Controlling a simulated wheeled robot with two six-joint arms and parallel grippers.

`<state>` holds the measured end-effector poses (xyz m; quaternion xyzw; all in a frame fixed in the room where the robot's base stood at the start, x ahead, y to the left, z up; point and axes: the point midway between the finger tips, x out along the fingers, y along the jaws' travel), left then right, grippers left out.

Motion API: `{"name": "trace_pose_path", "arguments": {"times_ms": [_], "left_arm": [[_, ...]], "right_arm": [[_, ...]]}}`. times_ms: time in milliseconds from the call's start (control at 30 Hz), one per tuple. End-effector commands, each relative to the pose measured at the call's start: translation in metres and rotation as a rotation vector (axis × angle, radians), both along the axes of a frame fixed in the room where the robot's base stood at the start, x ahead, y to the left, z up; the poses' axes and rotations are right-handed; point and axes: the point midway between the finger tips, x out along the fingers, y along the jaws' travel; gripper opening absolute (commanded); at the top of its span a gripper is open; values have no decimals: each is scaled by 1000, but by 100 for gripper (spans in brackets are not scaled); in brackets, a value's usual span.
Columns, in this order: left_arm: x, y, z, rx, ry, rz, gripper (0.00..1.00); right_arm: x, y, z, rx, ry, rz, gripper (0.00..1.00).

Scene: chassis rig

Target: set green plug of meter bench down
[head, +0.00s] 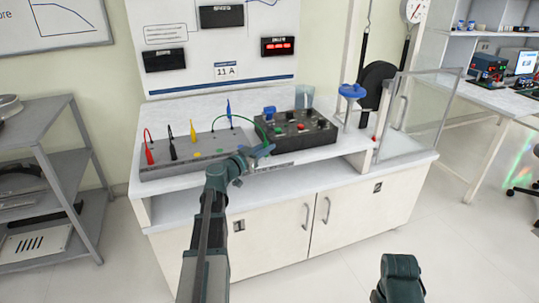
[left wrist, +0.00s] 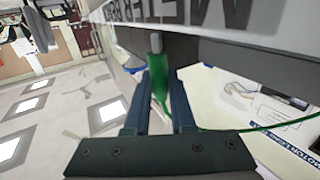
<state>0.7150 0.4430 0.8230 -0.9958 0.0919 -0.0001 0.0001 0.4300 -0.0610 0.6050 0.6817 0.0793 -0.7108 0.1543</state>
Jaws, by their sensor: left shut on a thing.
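My left gripper (head: 257,151) is at the front edge of the meter bench, between the grey panel (head: 163,177) and the black box. It is shut on the green plug (left wrist: 157,66), which shows between the fingers (left wrist: 158,80) in the left wrist view. The plug's pale metal tip (left wrist: 155,43) points away from the gripper, close to a grey face with large dark lettering. In the head view the plug is mostly hidden by the gripper. A green cable (head: 247,118) arcs from the grey panel to the gripper.
Red (head: 148,155), black (head: 172,152), yellow (head: 193,136) and blue (head: 229,113) plugs stand on the grey panel. The black box (head: 322,133) with knobs is right of my gripper. A clear screen (head: 425,110) stands farther right. The front counter strip (head: 300,172) is bare.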

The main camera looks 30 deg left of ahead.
Motion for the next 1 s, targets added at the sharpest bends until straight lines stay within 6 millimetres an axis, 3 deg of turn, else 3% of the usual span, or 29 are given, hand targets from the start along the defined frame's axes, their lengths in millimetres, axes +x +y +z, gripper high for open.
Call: {"name": "trace_pose_path", "arguments": {"times_ms": [33,467,500,667,1000], "left_arm": [[-1,2,-8,0,0,2,0],[-2,2,-10,0,0,1,0],[-2,2,-10,0,0,1,24],[-2,2,-9,0,0,1,53],[-4,2,-9,0,0,2,53]], "right_arm": [[0,0,-8,-1,0,0,50],[0,0,-10,-2,-1,1,50],[0,0,-10,-2,-1,1,50],[0,0,-9,-2,-1,1,50],[0,0,-9,-2,-1,1,50]]}}
